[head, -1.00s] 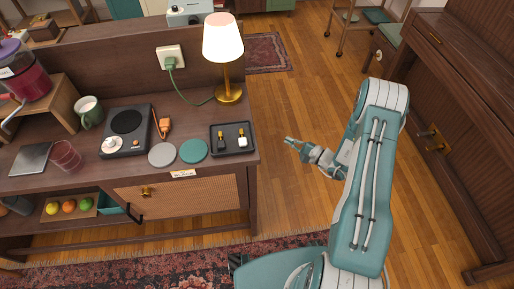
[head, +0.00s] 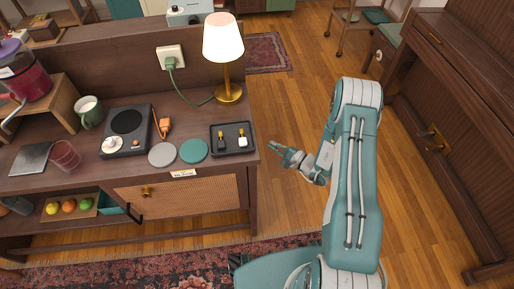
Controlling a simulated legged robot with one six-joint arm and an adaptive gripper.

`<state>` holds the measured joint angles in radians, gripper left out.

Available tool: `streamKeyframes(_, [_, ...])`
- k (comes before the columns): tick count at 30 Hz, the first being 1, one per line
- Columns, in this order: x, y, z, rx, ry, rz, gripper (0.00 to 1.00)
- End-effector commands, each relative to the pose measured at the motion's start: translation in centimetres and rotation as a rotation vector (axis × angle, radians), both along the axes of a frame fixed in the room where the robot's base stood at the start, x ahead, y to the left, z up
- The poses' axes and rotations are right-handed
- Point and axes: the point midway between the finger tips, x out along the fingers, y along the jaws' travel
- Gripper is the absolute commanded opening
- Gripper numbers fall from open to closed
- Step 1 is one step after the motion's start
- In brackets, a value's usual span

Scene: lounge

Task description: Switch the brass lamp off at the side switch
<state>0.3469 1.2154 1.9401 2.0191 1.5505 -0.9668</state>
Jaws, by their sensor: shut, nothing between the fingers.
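The brass lamp (head: 228,77) stands upright at the back right corner of the wooden sideboard. Its white shade (head: 223,38) glows, so it is lit. A green cord runs from its base to a plug (head: 171,63) in a wall socket on the back panel. I cannot make out the side switch on the lamp. My gripper (head: 273,146) is shut and empty. It is in the air to the right of the sideboard's right edge, below and to the right of the lamp in the picture, apart from it.
A black tray (head: 232,152) with two small items lies in front of the lamp. A dark wooden cabinet (head: 455,120) is at the right. Floor between is free.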

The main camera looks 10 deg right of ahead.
Motion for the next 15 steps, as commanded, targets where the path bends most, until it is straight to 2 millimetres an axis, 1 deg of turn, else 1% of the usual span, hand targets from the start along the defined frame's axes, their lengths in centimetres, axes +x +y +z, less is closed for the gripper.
streamKeyframes(1, [0.0,0.7,-0.1,0.000,0.001,0.003,0.00])
streamKeyframes(6, [0.0,2.1,-0.3,0.000,0.000,0.001,0.00])
streamKeyframes(15, [0.0,2.6,-0.4,-0.001,0.000,-0.001,0.00])
